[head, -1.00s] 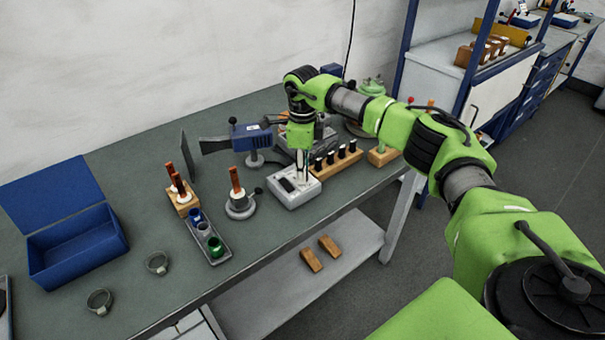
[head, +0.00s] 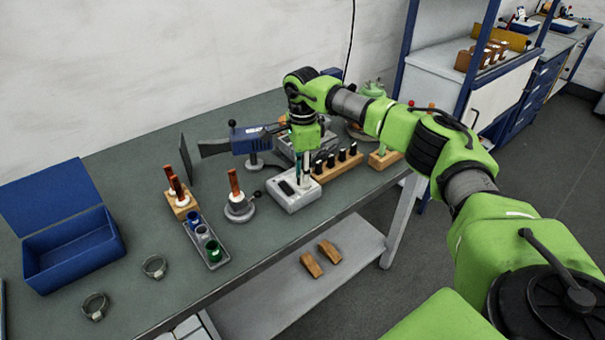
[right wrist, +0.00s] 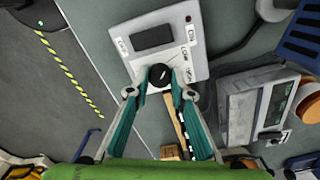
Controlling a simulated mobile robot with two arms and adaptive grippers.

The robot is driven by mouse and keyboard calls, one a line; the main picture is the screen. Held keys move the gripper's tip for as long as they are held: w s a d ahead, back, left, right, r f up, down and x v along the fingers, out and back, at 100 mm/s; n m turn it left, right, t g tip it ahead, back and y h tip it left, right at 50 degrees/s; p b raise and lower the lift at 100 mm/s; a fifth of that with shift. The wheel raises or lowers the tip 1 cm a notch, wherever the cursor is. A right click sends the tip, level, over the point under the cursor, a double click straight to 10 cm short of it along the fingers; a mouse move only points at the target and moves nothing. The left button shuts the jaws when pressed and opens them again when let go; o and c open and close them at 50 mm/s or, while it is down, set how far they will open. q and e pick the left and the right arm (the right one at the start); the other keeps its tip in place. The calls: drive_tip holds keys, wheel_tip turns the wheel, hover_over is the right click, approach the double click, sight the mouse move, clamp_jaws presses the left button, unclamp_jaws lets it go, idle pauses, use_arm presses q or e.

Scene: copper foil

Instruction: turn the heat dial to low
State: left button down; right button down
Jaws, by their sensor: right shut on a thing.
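The pale grey control box (head: 290,197) sits near the front edge of the bench, with a dark rectangular panel (right wrist: 152,37) and small labels on its top. The black round heat dial (right wrist: 160,74) is on this box in the right wrist view, with a small light mark on its top. In the head view the right gripper (head: 302,182) comes down on the box and hides the dial. My left gripper is not in view.
A wooden block with black-capped tools (head: 337,163) stands right of the box. A grey round stand (head: 240,208) with a copper piece stands left of it. A tray of small cups (head: 206,245), an open blue case (head: 75,250) and two rings are farther left.

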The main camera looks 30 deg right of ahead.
drive_tip(key=c, duration=2.1)
unclamp_jaws()
drive_tip(key=shift+r, duration=0.15)
wheel_tip(320, 180, up, 12)
drive_tip(key=shift+f, duration=0.1)
drive_tip(key=shift+f, duration=0.1)
